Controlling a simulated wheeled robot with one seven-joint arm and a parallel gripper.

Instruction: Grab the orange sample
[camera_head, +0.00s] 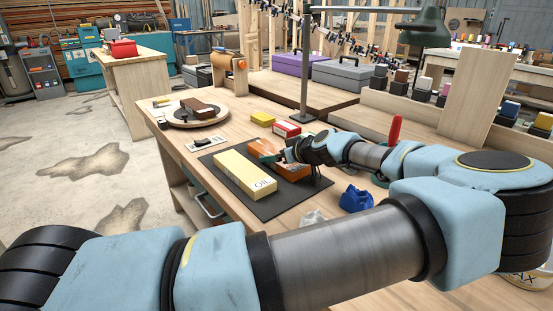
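An orange block, likely the orange sample (263,148), lies on a dark mat (273,207) on the wooden workbench. A darker orange-brown piece (294,171) shows just in front of it, partly hidden by my gripper; I cannot tell whether the two are one object. My gripper (288,157) is at the right end of the orange block, over the mat. Its fingers are small and dark, and I cannot tell whether they touch the block or are open or shut.
A long cream block (244,174) lies on the mat left of my gripper. A yellow block (262,119) and a red-and-white box (287,130) lie behind. A dark post (304,70) stands behind my gripper. A blue object (356,199) lies to the right.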

